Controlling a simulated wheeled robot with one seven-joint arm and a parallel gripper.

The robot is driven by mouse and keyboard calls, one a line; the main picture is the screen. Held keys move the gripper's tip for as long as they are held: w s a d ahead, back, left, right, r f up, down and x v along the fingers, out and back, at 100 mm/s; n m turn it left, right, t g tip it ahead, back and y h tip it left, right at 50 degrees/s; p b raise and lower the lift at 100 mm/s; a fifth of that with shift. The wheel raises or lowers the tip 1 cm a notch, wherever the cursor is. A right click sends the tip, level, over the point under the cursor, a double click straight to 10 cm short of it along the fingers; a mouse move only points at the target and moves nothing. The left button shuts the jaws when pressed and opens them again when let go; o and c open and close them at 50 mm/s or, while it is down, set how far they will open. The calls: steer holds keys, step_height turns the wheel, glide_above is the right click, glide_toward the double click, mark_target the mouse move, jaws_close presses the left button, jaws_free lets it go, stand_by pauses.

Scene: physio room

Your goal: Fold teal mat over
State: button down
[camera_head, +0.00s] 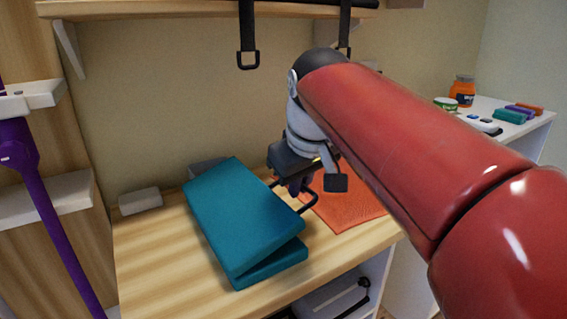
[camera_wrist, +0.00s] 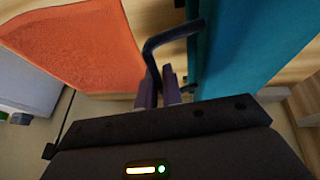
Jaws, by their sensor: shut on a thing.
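The teal mat (camera_head: 238,212) lies on the wooden bench top, its upper panel folded over a lower panel (camera_head: 272,266). The upper panel is tilted, and a wedge-shaped gap shows between the panels at the front. A black handle (camera_head: 312,197) sticks out from the mat's right edge; it also shows in the wrist view (camera_wrist: 172,37). My gripper (camera_head: 298,184) is at this right edge, with its purple fingers (camera_wrist: 159,92) shut on the handle. Part of the handle and the far panel edge are hidden by my gripper.
An orange towel (camera_head: 345,205) lies on the bench right of the mat, close to my gripper. A pale block (camera_head: 140,200) sits at the back left. Straps with black buckles (camera_head: 248,59) hang above. A white side table (camera_head: 535,124) holds jars and small blocks. The bench's front left is clear.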

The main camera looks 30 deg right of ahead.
steer(key=shift+d+f+y, duration=0.3)
steer(key=shift+f+y, duration=0.25)
steer(key=shift+f, duration=0.3)
steer(key=shift+d+f+y, duration=0.3)
steer(key=shift+f+y, duration=0.25)
steer(key=shift+f, duration=0.3)
steer(key=c, duration=1.8)
jaws_free()
steer(key=shift+c, duration=0.2)
steer(key=shift+r, duration=0.1)
steer(key=v, duration=0.7)
steer(key=shift+r, duration=0.25)
steer(key=shift+s, duration=0.15)
